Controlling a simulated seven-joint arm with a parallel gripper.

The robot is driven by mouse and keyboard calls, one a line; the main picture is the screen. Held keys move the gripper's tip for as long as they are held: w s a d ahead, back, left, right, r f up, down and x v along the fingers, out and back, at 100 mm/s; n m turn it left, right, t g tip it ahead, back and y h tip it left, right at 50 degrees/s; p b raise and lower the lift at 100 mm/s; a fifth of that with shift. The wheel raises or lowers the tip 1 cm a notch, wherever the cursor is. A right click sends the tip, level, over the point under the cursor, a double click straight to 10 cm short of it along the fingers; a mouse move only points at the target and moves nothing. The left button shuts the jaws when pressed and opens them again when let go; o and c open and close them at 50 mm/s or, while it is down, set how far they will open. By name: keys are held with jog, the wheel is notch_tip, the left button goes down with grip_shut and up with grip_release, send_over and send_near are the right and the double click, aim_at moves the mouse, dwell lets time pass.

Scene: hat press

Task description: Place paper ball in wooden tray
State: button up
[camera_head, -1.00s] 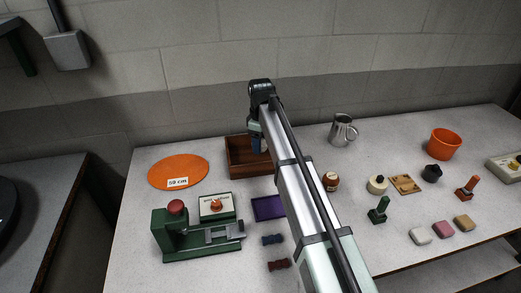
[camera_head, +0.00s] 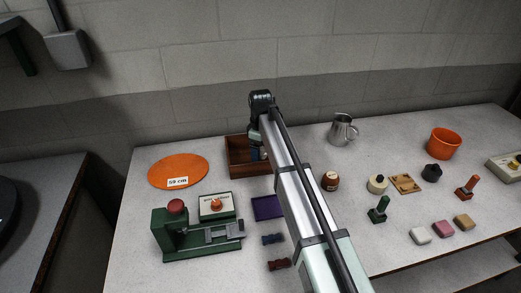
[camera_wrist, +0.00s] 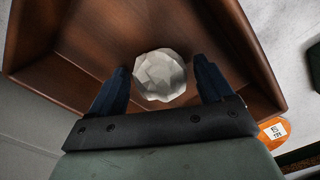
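The wooden tray (camera_head: 235,160) is a brown open box at the back of the table, left of centre. Its walls also show in the wrist view (camera_wrist: 95,30). The paper ball (camera_wrist: 160,76) is a whitish crumpled ball inside the tray outline in the wrist view. My gripper (camera_wrist: 161,65) has its two dark blue fingers on either side of the ball, with narrow gaps showing, so it looks open. In the head view my gripper (camera_head: 257,153) is down at the tray, partly hidden by my arm, and the ball is not visible there.
An orange disc (camera_head: 179,171) lies left of the tray. A green press (camera_head: 190,238) and a purple tray (camera_head: 268,207) stand in front. A brown jar (camera_head: 330,181) and a metal pitcher (camera_head: 342,130) are to the right. Several small stamps and blocks lie further right.

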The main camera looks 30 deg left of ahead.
notch_tip(320, 180, up, 12)
jog(key=shift+r, duration=0.2)
dwell(0.7)
